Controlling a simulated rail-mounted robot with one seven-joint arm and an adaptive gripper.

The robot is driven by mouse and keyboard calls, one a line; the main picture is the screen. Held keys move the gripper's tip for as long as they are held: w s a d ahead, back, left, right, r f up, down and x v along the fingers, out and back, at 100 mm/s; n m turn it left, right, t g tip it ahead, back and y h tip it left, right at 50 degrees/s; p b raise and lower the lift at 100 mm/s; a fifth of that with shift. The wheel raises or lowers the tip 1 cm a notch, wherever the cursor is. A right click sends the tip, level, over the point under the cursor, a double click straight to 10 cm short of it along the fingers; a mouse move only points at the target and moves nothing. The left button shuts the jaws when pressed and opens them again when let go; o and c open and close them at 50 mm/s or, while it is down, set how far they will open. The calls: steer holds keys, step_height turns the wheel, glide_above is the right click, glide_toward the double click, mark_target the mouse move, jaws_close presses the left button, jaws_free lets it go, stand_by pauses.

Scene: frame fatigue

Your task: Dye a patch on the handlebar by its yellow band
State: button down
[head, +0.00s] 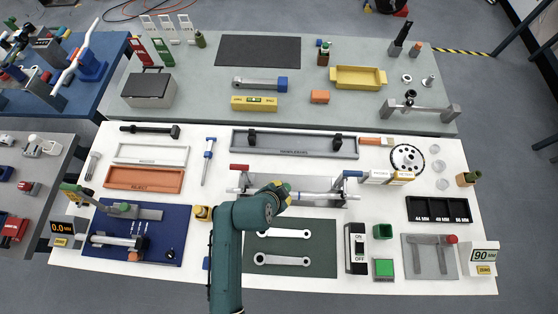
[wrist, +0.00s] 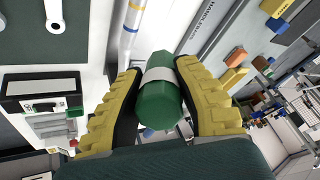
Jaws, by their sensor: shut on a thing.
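My gripper (head: 280,189) is over the middle of the white table, at the silver holder (head: 325,185) with red and blue end pieces. In the wrist view its yellow padded fingers (wrist: 162,95) are shut on a dark green bottle (wrist: 160,104) with a white band. The bottle's tip is hidden. The pale handlebar (wrist: 127,42) runs just beyond the left finger, with a yellow band (wrist: 136,4) and a blue band (wrist: 130,29) near the top of the picture. The bottle appears apart from these bands. In the head view my arm partly covers the handlebar.
A grey tray (head: 295,154) lies behind the holder. A dark green mat (head: 318,262) with wrenches lies in front. An ON/OFF switch box (head: 356,247) stands right of the mat, and a blue fixture board (head: 170,217) lies left. White table shows between them.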

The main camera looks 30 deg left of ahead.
steer(key=shift+a+r+m, duration=0.25)
steer(key=shift+a+m, duration=0.15)
steer(key=shift+a, duration=0.15)
steer(key=shift+w+f, duration=0.1)
steer(key=shift+f, duration=0.05)
step_height(320, 180, down, 5)
steer(key=b, duration=0.4)
steer(key=shift+r+b, duration=0.2)
steer(key=shift+b, duration=0.1)
